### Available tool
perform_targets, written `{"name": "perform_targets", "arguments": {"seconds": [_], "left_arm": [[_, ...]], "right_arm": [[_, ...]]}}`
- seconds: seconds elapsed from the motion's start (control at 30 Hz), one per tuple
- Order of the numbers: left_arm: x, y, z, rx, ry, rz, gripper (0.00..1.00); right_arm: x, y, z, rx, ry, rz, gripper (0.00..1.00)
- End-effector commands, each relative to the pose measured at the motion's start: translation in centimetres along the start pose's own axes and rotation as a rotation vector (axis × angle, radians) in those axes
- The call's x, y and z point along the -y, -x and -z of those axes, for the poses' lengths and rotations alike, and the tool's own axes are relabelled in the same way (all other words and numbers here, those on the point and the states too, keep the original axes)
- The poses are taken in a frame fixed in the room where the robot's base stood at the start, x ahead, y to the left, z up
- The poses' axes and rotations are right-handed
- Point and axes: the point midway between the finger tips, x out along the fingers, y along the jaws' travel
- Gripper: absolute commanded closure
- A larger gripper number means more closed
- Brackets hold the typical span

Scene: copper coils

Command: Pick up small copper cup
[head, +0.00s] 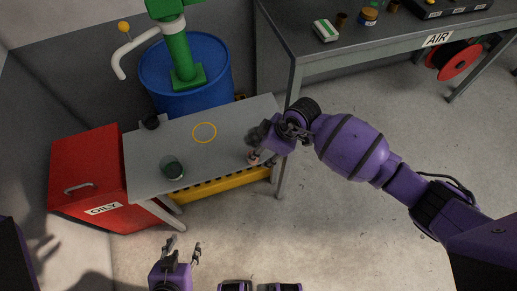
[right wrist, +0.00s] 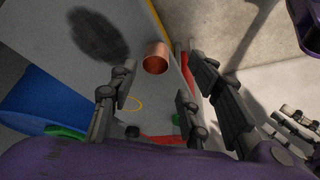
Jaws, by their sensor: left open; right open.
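The small copper cup (right wrist: 155,57) shows in the right wrist view, on the grey table close to its yellow-striped edge. It appears just beyond and between my right fingertips, and I see no contact. In the head view a small coppery bit (head: 254,158) shows beside the right gripper, mostly hidden by it. My right gripper (head: 262,146) is open over the table's right end; its spread fingers also show in the right wrist view (right wrist: 163,82). My left gripper (head: 184,246) is open and empty, low in the head view in front of the table.
The grey table (head: 150,150) also bears a yellow ring (head: 204,126), a dark glass (head: 172,168) and a small black object (head: 151,121). A red OILY bin (head: 85,185) stands left, a blue drum (head: 212,72) behind. A workbench (head: 400,42) is at the back right.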

Motion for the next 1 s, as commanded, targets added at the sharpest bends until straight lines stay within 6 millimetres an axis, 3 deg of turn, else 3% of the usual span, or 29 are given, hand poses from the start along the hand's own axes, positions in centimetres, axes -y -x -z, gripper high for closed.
{"name": "perform_targets", "arguments": {"seconds": [0.5, 0.8, 1.0], "left_arm": [[0.0, -0.8, -1.9, 0.028, -0.011, -0.001, 0.56], [0.1, -0.9, -1.7, 0.024, -0.013, -0.002, 0.56], [0.1, -0.9, -1.6, 0.022, -0.013, -0.002, 0.56]], "right_arm": [[-1.2, -6.4, 0.5, -0.004, 0.004, -0.007, 0.56], [-1.4, -6.8, 0.7, -0.007, 0.006, -0.011, 0.56], [-1.4, -6.8, 0.7, -0.007, 0.006, -0.011, 0.79]]}}
